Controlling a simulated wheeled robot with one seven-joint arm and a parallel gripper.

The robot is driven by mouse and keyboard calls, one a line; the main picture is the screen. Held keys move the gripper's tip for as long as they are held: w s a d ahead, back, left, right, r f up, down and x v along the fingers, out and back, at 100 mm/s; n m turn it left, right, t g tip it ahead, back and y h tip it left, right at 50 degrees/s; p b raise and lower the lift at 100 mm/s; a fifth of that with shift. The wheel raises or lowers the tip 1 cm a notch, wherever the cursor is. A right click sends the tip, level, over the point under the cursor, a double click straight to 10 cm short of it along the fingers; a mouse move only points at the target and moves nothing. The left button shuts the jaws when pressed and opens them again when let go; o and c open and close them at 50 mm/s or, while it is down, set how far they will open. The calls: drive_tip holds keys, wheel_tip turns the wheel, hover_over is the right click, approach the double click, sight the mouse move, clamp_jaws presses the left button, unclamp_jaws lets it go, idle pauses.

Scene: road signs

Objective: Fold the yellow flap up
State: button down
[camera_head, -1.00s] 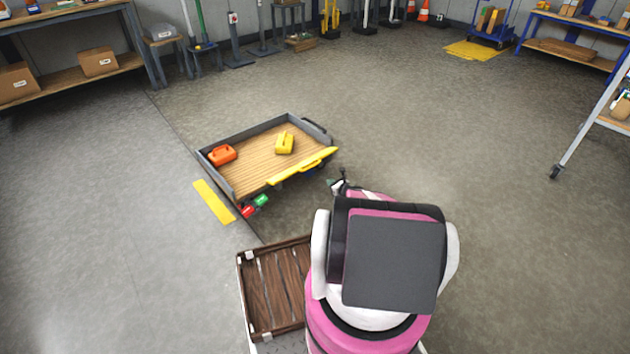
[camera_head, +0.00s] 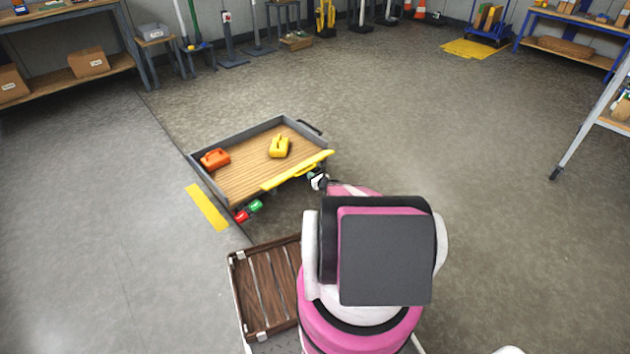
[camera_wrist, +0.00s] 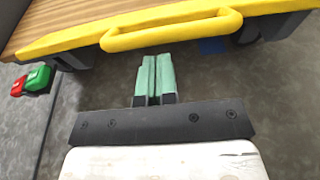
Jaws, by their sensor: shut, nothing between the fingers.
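The yellow flap (camera_head: 298,170) runs along the near edge of a low cart with a wooden deck (camera_head: 250,167) and grey side walls. In the wrist view the yellow flap (camera_wrist: 62,41) crosses the top of the picture, with a raised yellow handle bar (camera_wrist: 172,24) on it. My gripper (camera_wrist: 154,58) is shut and empty, its green fingertips together just below the handle bar. I cannot tell whether they touch it. In the head view my gripper (camera_head: 317,178) is by the right part of the flap.
An orange block (camera_head: 215,159) and a yellow block (camera_head: 279,147) sit on the deck. Red (camera_head: 241,216) and green (camera_head: 256,206) buttons are at the cart's near left corner. A brown slatted crate (camera_head: 265,290) stands beside me on the left. Floor to the right is clear.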

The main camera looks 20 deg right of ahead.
drive_tip(key=shift+w+a+r, duration=0.1)
drive_tip(key=shift+w+r, duration=0.15)
drive_tip(key=shift+w, duration=0.1)
drive_tip(key=shift+r, duration=0.15)
drive_tip(key=shift+w+a+r, duration=0.1)
drive_tip(key=shift+w+r, duration=0.1)
drive_tip(key=shift+r, duration=0.15)
drive_tip(key=shift+w+a+r+g, duration=0.1)
drive_tip(key=shift+r+g, duration=0.15)
drive_tip(key=shift+g, duration=0.25)
drive_tip(key=w+a+r+g+h, duration=0.3)
drive_tip(key=w+r+g, duration=0.5)
drive_tip(key=w, duration=0.4)
drive_tip(key=shift+a+g+h, duration=0.3)
drive_tip(key=shift+a, duration=0.4)
drive_tip(key=shift+w, duration=0.1)
idle(0.3)
